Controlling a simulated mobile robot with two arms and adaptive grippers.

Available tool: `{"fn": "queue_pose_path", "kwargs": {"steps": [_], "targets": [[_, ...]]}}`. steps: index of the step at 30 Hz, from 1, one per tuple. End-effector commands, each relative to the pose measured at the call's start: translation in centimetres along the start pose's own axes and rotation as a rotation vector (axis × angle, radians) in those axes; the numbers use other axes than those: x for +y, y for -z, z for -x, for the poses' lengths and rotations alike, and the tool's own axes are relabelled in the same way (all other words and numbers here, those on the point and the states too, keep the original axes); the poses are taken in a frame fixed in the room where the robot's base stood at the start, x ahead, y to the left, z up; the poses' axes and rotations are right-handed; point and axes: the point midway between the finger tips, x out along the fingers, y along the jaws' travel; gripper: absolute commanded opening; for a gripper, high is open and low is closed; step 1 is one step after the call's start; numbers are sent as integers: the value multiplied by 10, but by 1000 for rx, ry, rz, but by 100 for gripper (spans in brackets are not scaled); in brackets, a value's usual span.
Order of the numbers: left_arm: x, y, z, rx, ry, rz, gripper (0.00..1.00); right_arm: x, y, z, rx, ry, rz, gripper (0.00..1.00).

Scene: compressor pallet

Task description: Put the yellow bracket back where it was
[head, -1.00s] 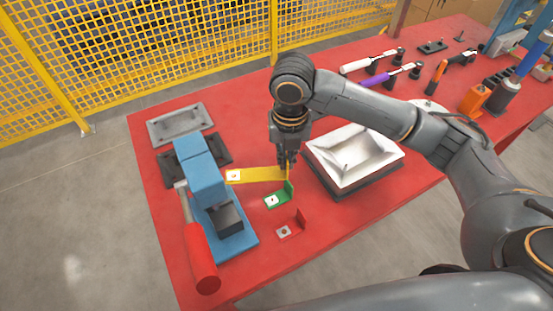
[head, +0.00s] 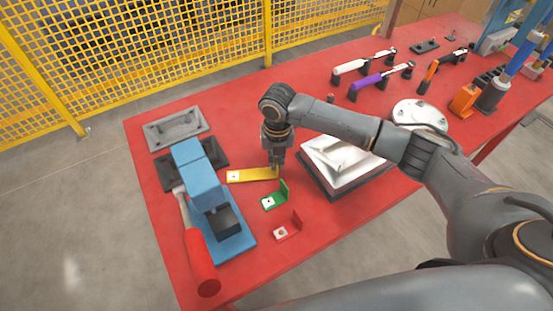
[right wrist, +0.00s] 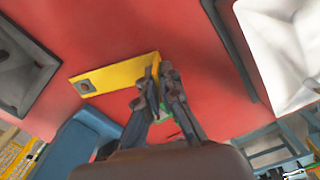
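The yellow bracket (head: 250,175) lies level over the red tabletop, left of the white tray; I cannot tell whether it touches the table. Its flat arm with a square pad and hole points left. My right gripper (head: 277,174) is at its right end, pointing down. In the right wrist view the fingertips (right wrist: 158,72) close around the upright end of the yellow bracket (right wrist: 112,75), which they partly hide. A green bracket (head: 274,197) and a red bracket (head: 288,230) stand in front of it. My left gripper is not in view.
A blue press (head: 203,182) with a red handle (head: 201,258) stands left of the brackets. The white tray (head: 340,160) on a dark base is close on the right. Several tools lie farther right. Bare red table (head: 235,130) lies behind the yellow bracket.

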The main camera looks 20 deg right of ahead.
Motion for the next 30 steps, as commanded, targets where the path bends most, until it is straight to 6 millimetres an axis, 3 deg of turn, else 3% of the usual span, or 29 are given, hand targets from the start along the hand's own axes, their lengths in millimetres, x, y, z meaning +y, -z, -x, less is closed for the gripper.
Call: {"fn": "queue_pose_path", "kwargs": {"steps": [5, 9, 10, 20, 25, 30], "targets": [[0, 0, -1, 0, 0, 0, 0, 0, 0, -2, 0, -1, 0, 0], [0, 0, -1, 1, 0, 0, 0, 0, 0, -3, 0, -1, 0, 26], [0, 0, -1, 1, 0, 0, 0, 0, 0, -3, 0, -1, 0, 28], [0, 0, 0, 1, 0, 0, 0, 0, 0, 1, -1, -1, 0, 28], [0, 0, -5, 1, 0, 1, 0, 1, -1, 22, -4, -3, 1, 28], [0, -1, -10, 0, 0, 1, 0, 1, -2, 60, -5, -3, 1, 28]]}}
